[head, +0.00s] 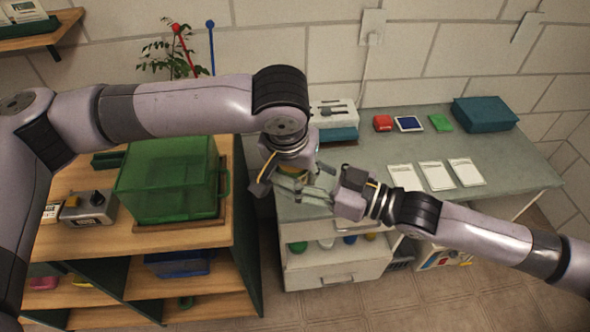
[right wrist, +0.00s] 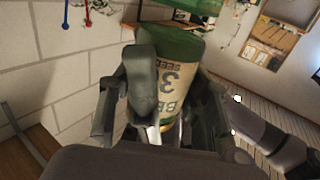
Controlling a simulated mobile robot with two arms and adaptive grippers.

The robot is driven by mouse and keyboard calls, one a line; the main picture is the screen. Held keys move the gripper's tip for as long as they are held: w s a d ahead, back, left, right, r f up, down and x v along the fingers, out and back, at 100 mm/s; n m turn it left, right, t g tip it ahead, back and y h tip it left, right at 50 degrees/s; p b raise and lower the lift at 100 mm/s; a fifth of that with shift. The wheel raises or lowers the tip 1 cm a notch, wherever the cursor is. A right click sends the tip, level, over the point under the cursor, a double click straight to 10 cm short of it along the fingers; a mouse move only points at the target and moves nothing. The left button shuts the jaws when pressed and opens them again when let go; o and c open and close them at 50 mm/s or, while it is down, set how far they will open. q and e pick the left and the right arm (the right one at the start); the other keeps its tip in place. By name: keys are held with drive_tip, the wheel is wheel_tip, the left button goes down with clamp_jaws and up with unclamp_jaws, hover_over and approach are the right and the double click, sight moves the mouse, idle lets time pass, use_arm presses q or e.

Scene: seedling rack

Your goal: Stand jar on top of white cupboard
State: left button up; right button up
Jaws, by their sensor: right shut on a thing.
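The jar (right wrist: 180,92) has a green lid and a paper label with a large 3 and the word SEED. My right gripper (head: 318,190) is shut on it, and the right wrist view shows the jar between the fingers. In the head view only a small part of the jar (head: 292,171) shows between my two grippers. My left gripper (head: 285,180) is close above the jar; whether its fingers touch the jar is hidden. A white cupboard (head: 345,273) with an open compartment stands below, partly hidden by my grippers.
A grey-green worktop (head: 380,150) on the right carries white cards (head: 437,175), small coloured boxes and a teal box (head: 485,112). A wooden shelf unit (head: 180,237) on the left holds a green transparent box (head: 170,180) and a grey device (head: 88,207).

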use_arm(q)
drive_tip(key=shift+c, duration=2.5)
use_arm(e)
drive_tip(key=o, duration=1.3)
